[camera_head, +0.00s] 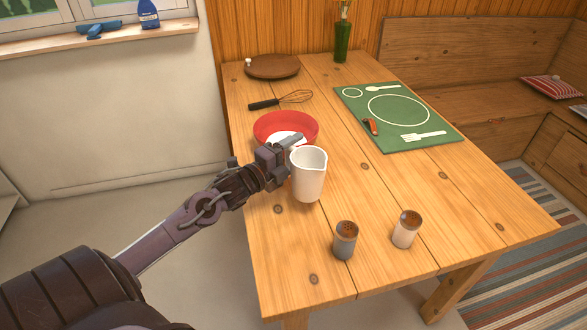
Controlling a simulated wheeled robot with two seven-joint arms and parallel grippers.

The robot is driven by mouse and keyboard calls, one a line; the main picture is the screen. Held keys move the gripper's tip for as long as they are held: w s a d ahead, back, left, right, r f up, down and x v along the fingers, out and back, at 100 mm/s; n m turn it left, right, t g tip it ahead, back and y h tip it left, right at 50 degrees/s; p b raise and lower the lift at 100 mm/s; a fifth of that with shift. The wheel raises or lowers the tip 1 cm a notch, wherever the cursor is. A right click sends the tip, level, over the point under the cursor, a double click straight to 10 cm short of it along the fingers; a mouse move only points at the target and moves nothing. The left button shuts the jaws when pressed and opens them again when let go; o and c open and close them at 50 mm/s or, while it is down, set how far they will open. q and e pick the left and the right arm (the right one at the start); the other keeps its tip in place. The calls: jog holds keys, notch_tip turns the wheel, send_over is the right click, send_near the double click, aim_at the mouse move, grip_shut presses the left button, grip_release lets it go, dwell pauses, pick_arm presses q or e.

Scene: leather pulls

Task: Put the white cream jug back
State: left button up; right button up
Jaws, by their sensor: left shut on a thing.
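The white cream jug (309,178) is upright over the left part of the wooden table, in front of the red bowl. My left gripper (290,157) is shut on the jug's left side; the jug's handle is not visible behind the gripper. I cannot tell whether the jug's base touches the table or is slightly above it. My right gripper is not in view.
A red bowl (270,124) is just behind my gripper. A grey shaker (344,243) and a white shaker (405,232) stand at the front. A green mat (430,133) lies right, with a red-handled item (370,127). A whisk (265,104), round board (272,68) and green bottle (342,45) are behind.

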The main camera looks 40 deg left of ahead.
pick_arm(q)
notch_tip(320, 180, down, 4)
jog(key=shift+r, duration=0.15)
jog(key=shift+f, duration=0.4)
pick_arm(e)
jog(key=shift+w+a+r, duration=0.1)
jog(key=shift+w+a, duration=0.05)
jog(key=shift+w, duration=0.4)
pick_arm(q)
jog(key=shift+f+b, duration=0.1)
jog(key=shift+b, duration=0.2)
jog(key=o, duration=0.9)
jog(key=shift+f, duration=0.1)
jog(key=shift+c, duration=0.2)
jog(key=o, duration=0.4)
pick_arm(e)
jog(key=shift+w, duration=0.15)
